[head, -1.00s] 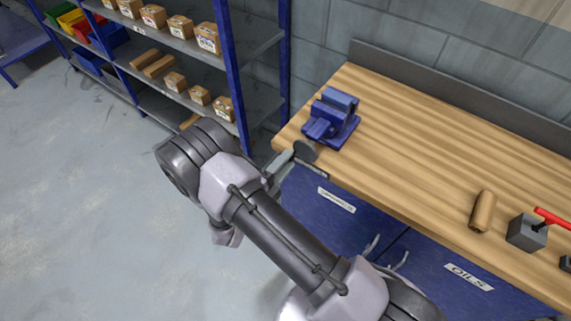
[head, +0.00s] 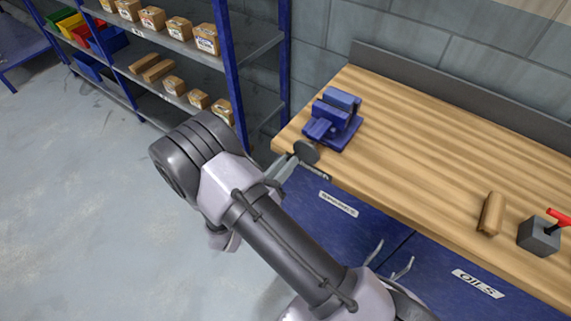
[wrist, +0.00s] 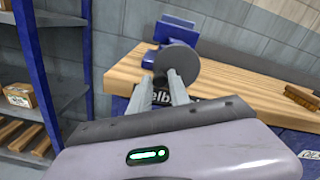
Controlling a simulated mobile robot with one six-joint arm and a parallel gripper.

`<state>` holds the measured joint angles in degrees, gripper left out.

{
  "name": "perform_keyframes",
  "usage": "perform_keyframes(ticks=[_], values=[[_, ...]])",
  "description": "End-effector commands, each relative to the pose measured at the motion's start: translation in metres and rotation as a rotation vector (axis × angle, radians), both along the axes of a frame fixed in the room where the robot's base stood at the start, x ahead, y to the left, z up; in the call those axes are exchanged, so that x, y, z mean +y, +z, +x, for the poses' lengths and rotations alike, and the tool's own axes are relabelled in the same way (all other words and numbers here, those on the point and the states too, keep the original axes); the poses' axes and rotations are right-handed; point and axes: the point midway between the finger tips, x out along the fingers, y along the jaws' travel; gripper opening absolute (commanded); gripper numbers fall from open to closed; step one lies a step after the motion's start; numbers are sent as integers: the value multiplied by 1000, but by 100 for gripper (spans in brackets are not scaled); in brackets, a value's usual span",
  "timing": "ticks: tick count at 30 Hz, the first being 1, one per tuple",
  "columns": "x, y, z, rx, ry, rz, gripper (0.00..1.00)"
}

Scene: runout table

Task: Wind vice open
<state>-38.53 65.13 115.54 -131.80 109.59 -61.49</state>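The blue vice (head: 335,112) is mounted on the near left corner of the wooden bench; part of it also shows in the wrist view (wrist: 180,28). A dark round wheel (head: 306,152) sticks out from the vice's front over the bench edge; in the wrist view the wheel (wrist: 177,58) faces me. My gripper (head: 292,162) is just outside the bench edge, right by the wheel. In the wrist view its two fingers (wrist: 160,77) stand apart, with no held thing visible between them. The right fingertip overlaps the wheel's lower edge; I cannot tell whether they touch.
Blue cabinet doors (head: 350,215) with handles are below. A blue-posted shelf rack (head: 232,75) stands left. The floor at left is clear.

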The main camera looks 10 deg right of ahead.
Motion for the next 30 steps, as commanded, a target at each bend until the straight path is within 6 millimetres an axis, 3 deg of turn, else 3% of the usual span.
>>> perform_keyframes(ticks=[1,3,9,16,23,30], values=[[0,0,0,0,0,0,11],[0,0,0,1,0,-1,0],[0,0,0,12,0,-12,0],[-4,-6,-4,209,-1,-208,0],[-4,-8,-4,217,-1,-217,0],[-9,-12,-9,422,-1,-422,0]])
